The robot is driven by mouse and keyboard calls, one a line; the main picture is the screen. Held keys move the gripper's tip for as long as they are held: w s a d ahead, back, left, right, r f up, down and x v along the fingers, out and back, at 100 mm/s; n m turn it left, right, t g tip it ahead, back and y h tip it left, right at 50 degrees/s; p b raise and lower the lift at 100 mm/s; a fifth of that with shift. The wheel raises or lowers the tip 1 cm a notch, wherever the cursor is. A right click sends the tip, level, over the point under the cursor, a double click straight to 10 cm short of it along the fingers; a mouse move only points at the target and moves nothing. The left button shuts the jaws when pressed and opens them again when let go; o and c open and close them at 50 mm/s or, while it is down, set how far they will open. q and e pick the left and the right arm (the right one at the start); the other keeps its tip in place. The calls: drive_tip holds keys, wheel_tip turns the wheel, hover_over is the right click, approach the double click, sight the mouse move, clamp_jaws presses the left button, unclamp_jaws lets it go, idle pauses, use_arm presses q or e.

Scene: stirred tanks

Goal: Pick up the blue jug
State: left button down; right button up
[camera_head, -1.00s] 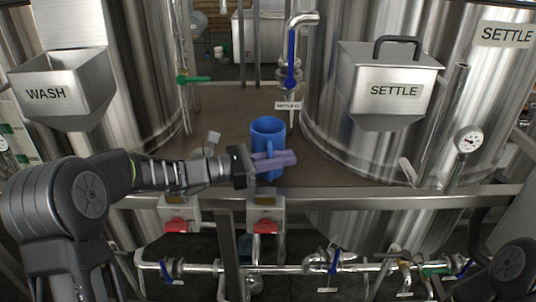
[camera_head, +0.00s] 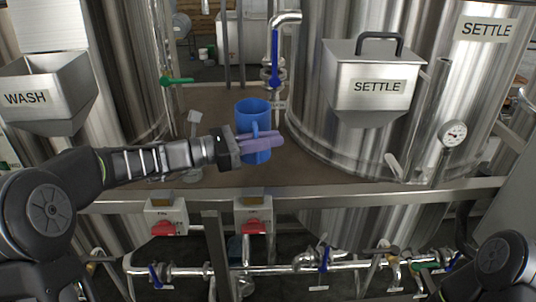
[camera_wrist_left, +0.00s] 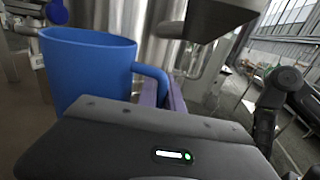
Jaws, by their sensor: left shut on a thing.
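The blue jug (camera_head: 253,117) is upright at the middle of the head view, over the brown platform between the tanks. My left gripper (camera_head: 262,143) reaches it from the left, with its purple fingers shut on the jug's handle. In the left wrist view the jug (camera_wrist_left: 85,65) stands just beyond the gripper body, its handle running to the purple fingers (camera_wrist_left: 165,100). The jug's base is partly hidden, and I cannot tell how far it is above the platform. My right gripper is not in view.
A steel hopper marked SETTLE (camera_head: 372,90) is to the right and one marked WASH (camera_head: 45,95) to the left. A blue-handled pipe (camera_head: 277,55) stands behind the jug. A metal rail (camera_head: 330,192) with red switches (camera_head: 252,226) runs in front.

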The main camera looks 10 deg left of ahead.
use_arm(q)
wheel_tip(320, 180, up, 5)
drive_tip(key=shift+f, duration=0.1)
idle(1.4)
